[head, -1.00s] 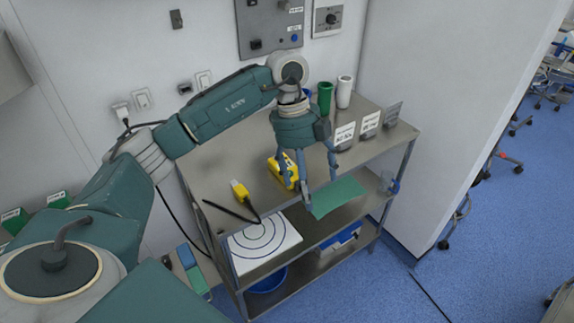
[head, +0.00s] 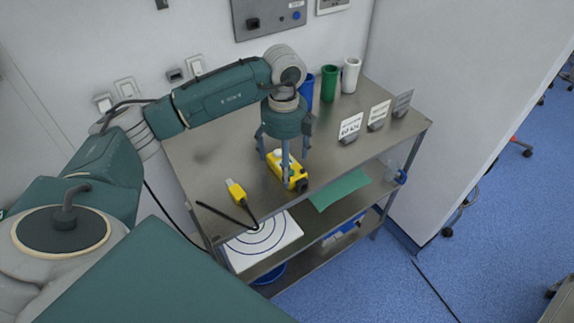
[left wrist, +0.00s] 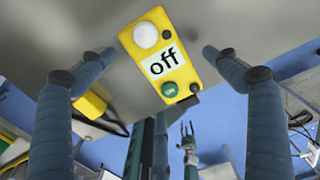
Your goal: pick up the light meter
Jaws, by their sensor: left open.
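The light meter, a yellow box (head: 283,168) with a white dome, lies on the top shelf of the metal cart. The left wrist view shows its face (left wrist: 160,62), with a white label reading "off" and a green knob. My left gripper (head: 284,163) is open above it, pointing down, with its fingers spread around it. In the left wrist view the fingers stand on both sides of the box, apart from it, and a third is below. A small distant gripper, apparently my right one (left wrist: 187,130), shows there too; its jaw state is unclear.
Another yellow device (head: 236,191) with a black cable lies left of the meter. Green (head: 329,83) and white (head: 351,75) cups and several label stands (head: 377,115) are at the back and right. A green sheet (head: 339,190) lies on the shelf below.

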